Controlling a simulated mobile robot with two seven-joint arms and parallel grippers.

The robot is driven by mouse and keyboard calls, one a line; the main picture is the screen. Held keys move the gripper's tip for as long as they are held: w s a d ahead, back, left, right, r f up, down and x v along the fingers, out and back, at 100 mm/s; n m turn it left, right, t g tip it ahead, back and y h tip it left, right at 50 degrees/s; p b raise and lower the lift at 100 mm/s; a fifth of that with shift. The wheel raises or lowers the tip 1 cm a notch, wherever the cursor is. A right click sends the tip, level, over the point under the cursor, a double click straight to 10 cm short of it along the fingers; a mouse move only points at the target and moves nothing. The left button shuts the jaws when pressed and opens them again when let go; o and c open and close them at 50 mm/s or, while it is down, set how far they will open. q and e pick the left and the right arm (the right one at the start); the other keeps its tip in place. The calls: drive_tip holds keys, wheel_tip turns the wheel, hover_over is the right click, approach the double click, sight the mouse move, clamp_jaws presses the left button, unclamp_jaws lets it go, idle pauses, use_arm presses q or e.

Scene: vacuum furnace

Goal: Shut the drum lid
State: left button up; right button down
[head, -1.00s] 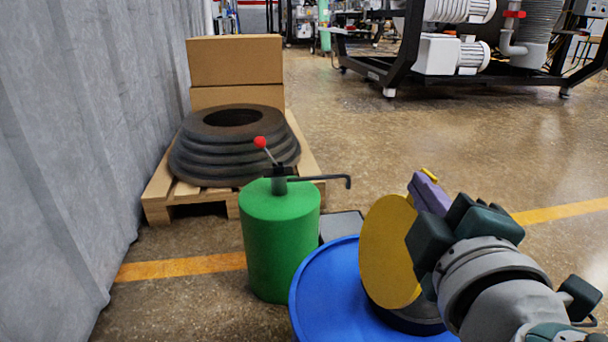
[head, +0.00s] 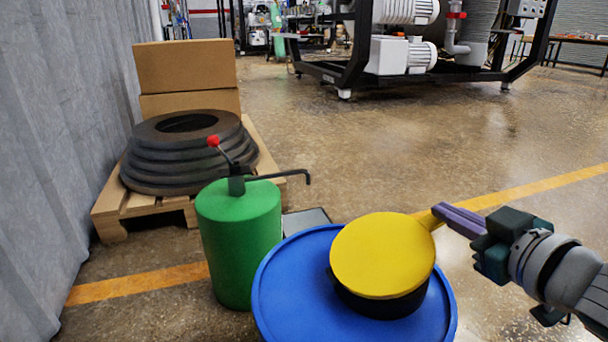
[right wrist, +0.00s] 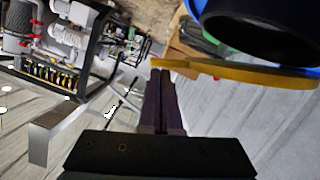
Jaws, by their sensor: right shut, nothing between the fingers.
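The blue drum (head: 290,267) stands at the bottom centre of the head view. Its round yellow lid (head: 382,255) lies nearly flat over the black collar (head: 378,303) on the drum top. The collar's front wall shows below the lid; I cannot tell whether the lid rests fully on it. In the right wrist view the lid (right wrist: 240,70) shows nearly edge-on beside the black collar (right wrist: 265,30). My right gripper (head: 440,212) is shut and empty, its purple fingertips at the lid's yellow tab, apparently touching it. My left gripper is not in view.
A green canister (head: 238,245) with a red-knobbed lever stands left of the drum. Behind it are black rings (head: 185,165) and cardboard boxes (head: 185,70) on a pallet (head: 110,212). A grey wall (head: 60,130) runs along the left. The floor beyond the drum is open.

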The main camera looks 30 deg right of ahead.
drive_tip(key=f+m, duration=0.1)
drive_tip(key=d+f, duration=0.1)
drive_tip(key=f, duration=0.1)
drive_tip(key=shift+s+d+f+m+y+b, duration=0.1)
drive_tip(key=shift+d+f+m+y+b, duration=0.15)
drive_tip(key=shift+m+y+b, duration=0.15)
drive_tip(key=shift+d+f+m+y+b, duration=0.15)
drive_tip(key=shift+f+m+y+b, duration=0.2)
drive_tip(key=shift+f+m, duration=0.65)
drive_tip(key=shift+f+n, duration=0.15)
drive_tip(key=shift+n, duration=0.15)
